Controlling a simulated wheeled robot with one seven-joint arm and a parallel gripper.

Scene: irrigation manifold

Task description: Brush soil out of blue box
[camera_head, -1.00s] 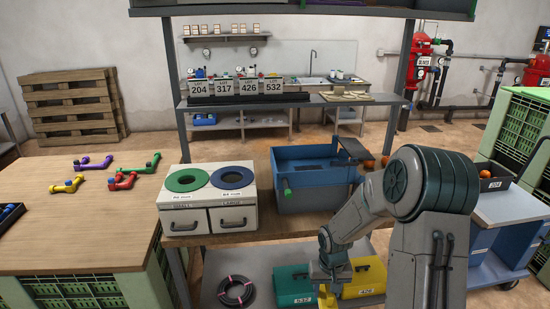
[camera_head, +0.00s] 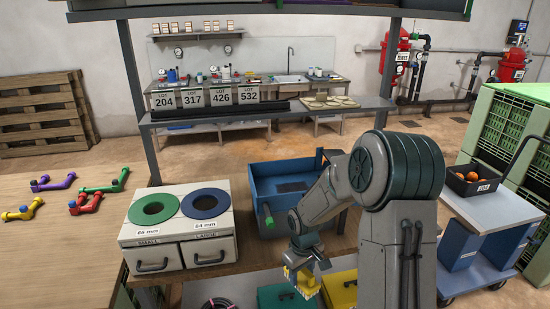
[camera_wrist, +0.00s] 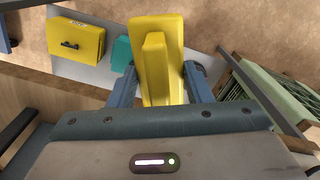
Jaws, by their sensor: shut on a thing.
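The blue box (camera_head: 268,172) stands on the bench in the middle of the head view. A dark patch (camera_head: 292,187) shows inside it; I cannot tell if it is soil. A green knob (camera_head: 268,217) sticks out at its front left. My gripper (camera_head: 303,266) is in front of and below the box, outside it. It is shut on a yellow brush (camera_head: 303,286), whose bristly end hangs downward. In the wrist view the brush (camera_wrist: 155,50) sits between the two blue-grey fingers. My arm hides the right part of the box.
A cabinet with a green ring (camera_head: 153,208) and a blue ring (camera_head: 206,203) stands left of the box. A yellow case (camera_wrist: 76,42) and a teal case (camera_wrist: 122,54) lie on the lower shelf. A cart with a black tray (camera_head: 472,181) of orange things stands at right.

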